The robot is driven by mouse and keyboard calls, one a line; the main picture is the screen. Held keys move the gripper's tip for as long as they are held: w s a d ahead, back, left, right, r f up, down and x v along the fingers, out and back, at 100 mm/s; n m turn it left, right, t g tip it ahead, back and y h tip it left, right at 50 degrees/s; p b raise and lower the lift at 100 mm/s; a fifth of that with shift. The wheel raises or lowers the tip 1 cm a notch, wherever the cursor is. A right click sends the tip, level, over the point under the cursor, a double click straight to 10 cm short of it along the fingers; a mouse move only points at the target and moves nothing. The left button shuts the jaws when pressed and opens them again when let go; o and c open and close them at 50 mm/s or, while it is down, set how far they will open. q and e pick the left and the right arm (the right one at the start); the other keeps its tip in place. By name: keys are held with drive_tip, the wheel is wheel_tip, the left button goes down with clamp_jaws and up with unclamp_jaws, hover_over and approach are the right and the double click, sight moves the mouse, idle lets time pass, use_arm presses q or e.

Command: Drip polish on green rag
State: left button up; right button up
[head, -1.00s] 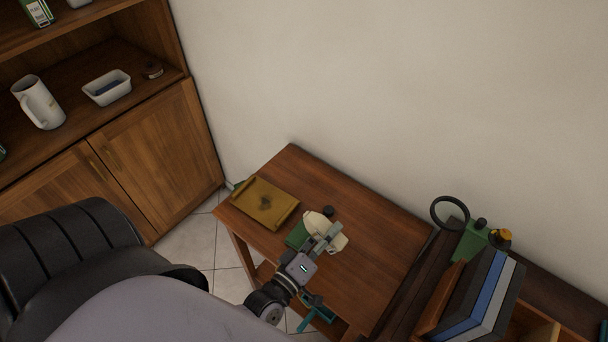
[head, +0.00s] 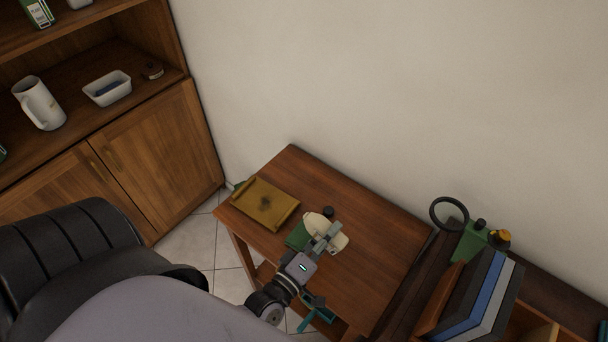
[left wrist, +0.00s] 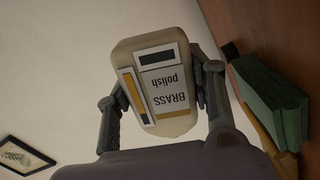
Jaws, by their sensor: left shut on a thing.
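A cream bottle (head: 318,225) is held by my left gripper (head: 326,241) over the small wooden table. In the left wrist view the bottle (left wrist: 155,60) shows a "BRASS polish" label, upside down in the picture, between the two fingers (left wrist: 160,95). It is tipped well over; I cannot make out its mouth or any drip. The green rag (head: 298,236) lies folded on the table, just left of the bottle and partly hidden by it and the gripper. The rag also shows at the right of the left wrist view (left wrist: 270,95). My right gripper is out of view.
A mustard-coloured flat piece (head: 263,206) with a dark stain lies left of the rag. A small dark round thing (head: 328,211) stands behind the bottle. The table's right part (head: 385,245) is clear. Books (head: 470,290) stand at the right.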

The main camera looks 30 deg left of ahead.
use_arm(q)
drive_tip(key=shift+d+r+n, duration=0.1)
drive_tip(key=shift+r+n, duration=0.1)
drive_tip(key=shift+n, duration=0.4)
idle(0.3)
drive_tip(key=shift+n, duration=0.3)
idle(4.0)
